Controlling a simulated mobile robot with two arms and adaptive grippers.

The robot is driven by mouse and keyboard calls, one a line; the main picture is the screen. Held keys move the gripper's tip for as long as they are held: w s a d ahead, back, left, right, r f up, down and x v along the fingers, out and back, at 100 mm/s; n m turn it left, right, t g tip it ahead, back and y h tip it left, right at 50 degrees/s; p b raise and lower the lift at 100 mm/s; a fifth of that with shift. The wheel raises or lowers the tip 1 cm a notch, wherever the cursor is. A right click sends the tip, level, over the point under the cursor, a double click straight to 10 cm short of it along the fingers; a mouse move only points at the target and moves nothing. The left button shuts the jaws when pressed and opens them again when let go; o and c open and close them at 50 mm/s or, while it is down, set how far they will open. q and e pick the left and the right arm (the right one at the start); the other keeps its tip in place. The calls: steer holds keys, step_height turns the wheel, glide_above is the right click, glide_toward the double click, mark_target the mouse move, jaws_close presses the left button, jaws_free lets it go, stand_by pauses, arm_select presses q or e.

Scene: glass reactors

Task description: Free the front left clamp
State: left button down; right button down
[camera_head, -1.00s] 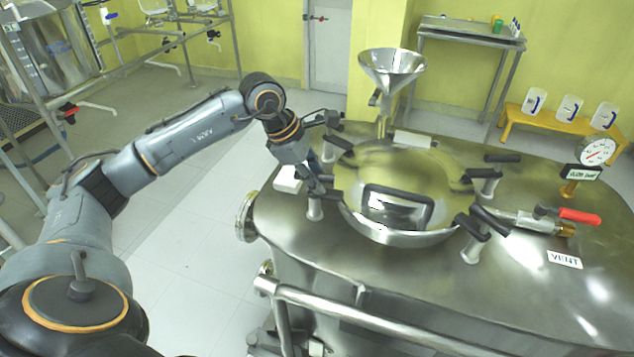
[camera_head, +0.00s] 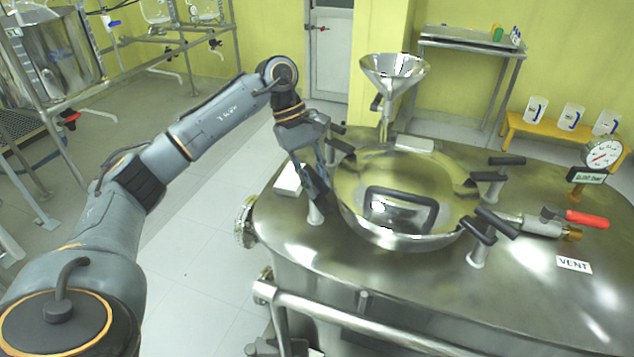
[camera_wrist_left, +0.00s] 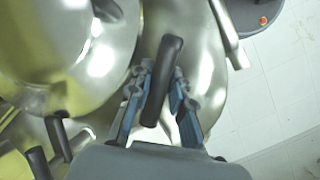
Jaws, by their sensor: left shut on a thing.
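The round steel lid (camera_head: 352,203) with a black loop handle (camera_head: 432,215) sits on the steel vessel, with black-handled clamps around it. The front left clamp (camera_head: 315,214) shows mostly as its short metal post; its upper part is hidden behind my left gripper (camera_head: 318,196). In the left wrist view, the clamp's black handle (camera_wrist_left: 167,62) lies between the two fingers of my left gripper (camera_wrist_left: 160,88), which is shut on it. The front right clamp (camera_head: 476,253) and back right clamp (camera_head: 490,183) stand across the lid. My right gripper is not in view.
A steel funnel (camera_head: 393,72) rises behind the lid. A red-handled vent valve (camera_head: 587,218) and a gauge (camera_head: 602,154) are at the right. A white block (camera_head: 289,180) is left of the clamp. A rail (camera_head: 340,322) runs along the vessel's front.

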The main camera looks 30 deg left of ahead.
arm_select(q)
steer(key=shift+w+a+r+m+g, duration=0.1)
steer(key=shift+m+g, duration=0.2)
steer(key=shift+m, duration=0.5)
steer(key=c, duration=1.2)
jaws_free()
